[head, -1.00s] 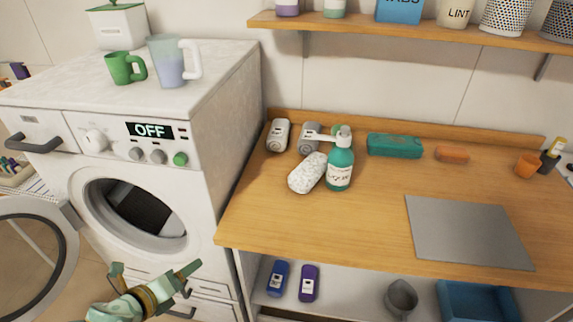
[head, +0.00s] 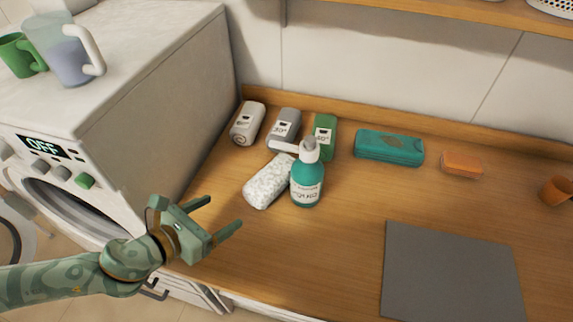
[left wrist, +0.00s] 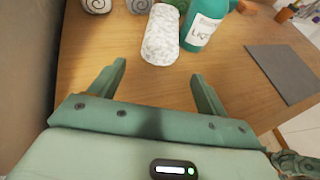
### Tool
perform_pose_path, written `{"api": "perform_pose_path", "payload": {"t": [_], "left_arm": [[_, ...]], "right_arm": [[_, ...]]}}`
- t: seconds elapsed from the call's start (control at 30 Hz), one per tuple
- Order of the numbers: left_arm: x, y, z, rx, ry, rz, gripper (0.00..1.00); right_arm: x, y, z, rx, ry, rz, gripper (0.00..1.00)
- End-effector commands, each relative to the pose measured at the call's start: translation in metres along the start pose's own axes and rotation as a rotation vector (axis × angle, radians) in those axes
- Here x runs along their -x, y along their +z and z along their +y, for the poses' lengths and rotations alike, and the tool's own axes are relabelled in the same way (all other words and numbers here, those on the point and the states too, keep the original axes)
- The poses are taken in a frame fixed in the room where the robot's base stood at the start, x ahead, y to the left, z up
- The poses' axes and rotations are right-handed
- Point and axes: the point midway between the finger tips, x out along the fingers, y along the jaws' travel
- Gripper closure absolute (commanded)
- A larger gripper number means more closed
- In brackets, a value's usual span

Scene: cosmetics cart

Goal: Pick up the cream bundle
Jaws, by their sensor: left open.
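The cream bundle (head: 247,124) is a pale rolled cloth with a dark label, lying at the back left of the wooden counter. Its spiral end shows at the top edge of the left wrist view (left wrist: 96,5). A grey bundle (head: 284,124) lies just right of it, then a green one (head: 324,134). My left gripper (head: 224,212) is open and empty over the counter's front left part, apart from and nearer than the cream bundle. In the left wrist view its fingers (left wrist: 158,72) point toward the bundles.
The white washer (head: 150,110) rises along the left. A teal pack (head: 389,147) and an orange block (head: 462,163) lie right.

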Motion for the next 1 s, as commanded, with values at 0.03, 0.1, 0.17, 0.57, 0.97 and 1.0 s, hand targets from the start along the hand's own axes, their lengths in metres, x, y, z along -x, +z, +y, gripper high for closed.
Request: {"api": "perform_pose_path", "payload": {"t": [0.03,0.1,0.17,0.57,0.97,1.0], "left_arm": [[-0.005,0.000,-0.001,-0.003,-0.001,-0.002,0.24],[-0.018,0.001,-0.001,-0.005,-0.002,-0.004,0.24],[-0.033,0.001,-0.002,-0.005,-0.002,-0.005,0.24],[-0.107,0.000,-0.001,-0.005,-0.001,-0.001,0.24],[-0.158,0.005,-0.003,-0.003,-0.002,-0.001,0.24],[-0.160,0.005,-0.002,-0.003,-0.002,-0.001,0.24]], "right_arm": [[-0.001,0.001,-0.001,0.000,-0.002,-0.002,0.64],[-0.001,0.004,-0.005,-0.001,-0.006,-0.006,0.64],[-0.002,0.009,-0.011,-0.002,-0.014,-0.013,0.64],[-0.014,0.013,-0.021,-0.001,-0.028,-0.021,0.64],[-0.028,0.016,-0.017,-0.003,-0.022,-0.026,0.64],[-0.028,0.016,-0.016,-0.003,-0.021,-0.026,0.64]]}}
